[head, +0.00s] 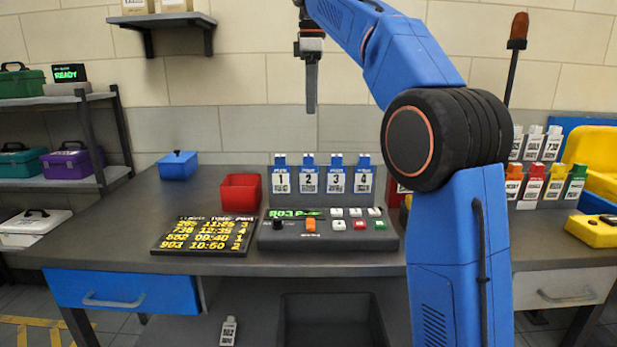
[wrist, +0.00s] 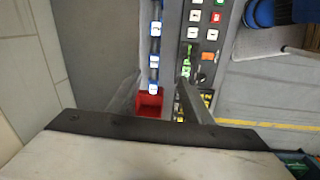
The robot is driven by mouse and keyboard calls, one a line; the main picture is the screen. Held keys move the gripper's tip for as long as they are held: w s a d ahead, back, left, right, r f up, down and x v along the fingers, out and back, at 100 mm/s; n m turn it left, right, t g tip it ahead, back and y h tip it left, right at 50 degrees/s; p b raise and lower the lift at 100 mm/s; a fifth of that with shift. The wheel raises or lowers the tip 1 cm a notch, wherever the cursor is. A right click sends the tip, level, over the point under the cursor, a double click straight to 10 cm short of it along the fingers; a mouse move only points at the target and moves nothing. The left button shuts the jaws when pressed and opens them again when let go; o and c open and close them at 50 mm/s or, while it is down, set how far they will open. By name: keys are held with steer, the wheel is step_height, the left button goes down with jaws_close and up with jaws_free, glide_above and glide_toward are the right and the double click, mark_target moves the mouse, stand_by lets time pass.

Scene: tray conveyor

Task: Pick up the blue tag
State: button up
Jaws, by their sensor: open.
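My gripper (head: 311,108) hangs pointing down in front of the wall, above the row of numbered cards. It is open and empty; both fingers (wrist: 158,90) stand apart in the wrist view. A rack at the right holds an orange tag (head: 514,186), a red tag (head: 533,186), a yellow tag (head: 554,186) and a green tag (head: 576,186), with several whitish tags above. I cannot make out a plainly blue tag there; my arm hides part of the area left of the rack. The numbered cards (head: 308,179) have blue tops and white faces.
A button console (head: 328,243) stands on the desk before the cards, beside a departure board (head: 205,236). A red bin (head: 241,194) and blue box (head: 178,165) stand behind the board. A whitish tag (head: 228,331) lies below the desk.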

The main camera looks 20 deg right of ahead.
steer(key=w, duration=0.2)
glide_toward(309, 155)
steer(key=shift+n, duration=0.4)
steer(key=f, duration=0.5)
steer(key=shift+w+a, duration=0.15)
steer(key=shift+a, duration=0.05)
steer(key=shift+w+d+f, duration=0.1)
steer(key=shift+w+f, duration=0.05)
steer(key=shift+f, duration=1.25)
steer(key=shift+w+d+f, duration=0.15)
steer(key=shift+w+f, duration=0.05)
steer(key=shift+f, duration=1.25)
jaws_close()
steer(key=shift+r, duration=0.1)
